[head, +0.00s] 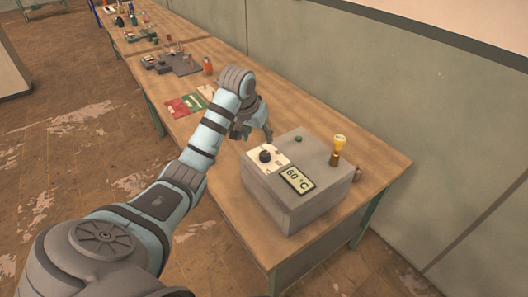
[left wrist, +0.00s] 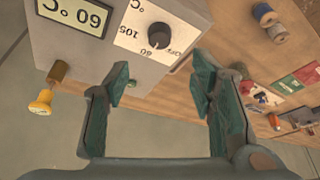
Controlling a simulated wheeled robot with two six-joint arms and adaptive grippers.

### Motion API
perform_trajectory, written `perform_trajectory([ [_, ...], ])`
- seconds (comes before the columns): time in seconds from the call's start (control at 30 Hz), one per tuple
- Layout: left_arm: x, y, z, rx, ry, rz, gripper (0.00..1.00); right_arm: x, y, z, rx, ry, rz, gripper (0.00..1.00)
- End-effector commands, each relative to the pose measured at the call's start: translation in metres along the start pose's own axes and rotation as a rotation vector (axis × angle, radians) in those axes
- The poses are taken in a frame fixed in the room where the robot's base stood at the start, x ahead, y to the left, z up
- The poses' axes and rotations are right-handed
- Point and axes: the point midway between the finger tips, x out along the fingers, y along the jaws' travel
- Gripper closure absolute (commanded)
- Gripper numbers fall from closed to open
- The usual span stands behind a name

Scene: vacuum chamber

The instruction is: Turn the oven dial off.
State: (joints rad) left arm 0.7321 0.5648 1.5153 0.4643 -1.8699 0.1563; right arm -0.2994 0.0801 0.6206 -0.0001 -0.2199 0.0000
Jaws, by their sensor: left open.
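The oven is a grey box (head: 262,199) on the wooden table, with a display (head: 298,180) reading 60 °C. Its black round dial (head: 265,156) sits on a white plate on top of the box. In the left wrist view the dial (left wrist: 158,36) shows with the marks OFF, 60 and 105 around it; I cannot tell its pointer's exact setting. My left gripper (head: 254,127) is open and empty, beyond the dial and apart from it. In the left wrist view its two fingers (left wrist: 163,70) are spread, with the dial ahead between and past their tips. My right gripper is not in view.
A yellow-topped brass fitting (head: 340,142) stands on the box's right side. A small green button (head: 298,139) is on top. Red and green cards (head: 185,105), an orange bottle (head: 208,66) and grey parts (head: 180,64) lie farther back. A wall (head: 400,110) runs behind the table.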

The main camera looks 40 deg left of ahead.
Motion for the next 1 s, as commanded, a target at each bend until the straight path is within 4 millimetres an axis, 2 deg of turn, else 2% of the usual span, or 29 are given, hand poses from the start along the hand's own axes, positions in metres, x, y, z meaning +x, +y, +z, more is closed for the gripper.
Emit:
perform_trajectory([
  [0.2, 0.065, 0.001, 0.002, 0.000, -0.005, 0.002, 0.49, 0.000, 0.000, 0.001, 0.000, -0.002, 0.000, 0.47],
  [0.3, 0.090, 0.001, 0.002, 0.001, -0.004, 0.001, 0.49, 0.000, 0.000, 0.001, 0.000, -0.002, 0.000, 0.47],
  [0.5, 0.113, 0.001, 0.000, 0.001, 0.000, 0.001, 0.49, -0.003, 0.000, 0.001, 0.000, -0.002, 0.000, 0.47],
  [0.77, 0.116, 0.001, 0.000, 0.002, 0.002, 0.000, 0.49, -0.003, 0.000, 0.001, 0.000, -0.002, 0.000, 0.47],
  [1.0, 0.116, 0.001, 0.000, 0.002, 0.002, 0.000, 0.88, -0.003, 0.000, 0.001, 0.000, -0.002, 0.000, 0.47],
])
